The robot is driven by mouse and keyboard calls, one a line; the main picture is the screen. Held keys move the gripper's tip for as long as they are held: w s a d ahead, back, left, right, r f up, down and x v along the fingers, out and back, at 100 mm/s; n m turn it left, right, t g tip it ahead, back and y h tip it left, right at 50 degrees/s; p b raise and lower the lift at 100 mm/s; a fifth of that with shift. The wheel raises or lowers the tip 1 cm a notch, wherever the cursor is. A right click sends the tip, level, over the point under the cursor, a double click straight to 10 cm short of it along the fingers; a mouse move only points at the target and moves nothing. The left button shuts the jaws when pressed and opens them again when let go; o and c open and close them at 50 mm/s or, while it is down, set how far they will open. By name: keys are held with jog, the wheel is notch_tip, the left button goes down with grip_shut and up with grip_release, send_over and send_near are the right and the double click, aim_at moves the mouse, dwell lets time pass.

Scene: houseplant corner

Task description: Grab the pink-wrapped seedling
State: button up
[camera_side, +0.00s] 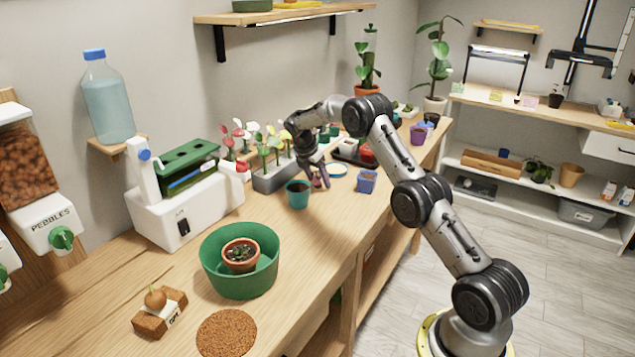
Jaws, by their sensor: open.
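A grey trough (268,184) against the wall holds several small seedlings with red, white, yellow and pinkish tops (262,140). The wraps are too small to make out, so I cannot tell which seedling is the pink-wrapped one. My gripper (320,185) points down over the bench, to the right of the trough, with its fingers open. A small pinkish patch shows by the fingertips; I cannot tell what it is. A teal pot (298,199) stands just left of the fingertips. My arm hides part of the bench behind the gripper.
A blue-violet pot (367,184) and a blue-rimmed dish (331,170) are close by. A black tray (347,152) with red items is behind. A green tub (235,281) with a potted plant and a white machine (183,209) stand nearer.

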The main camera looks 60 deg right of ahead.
grip_shut()
jog(key=shift+r, duration=0.2)
dwell(0.3)
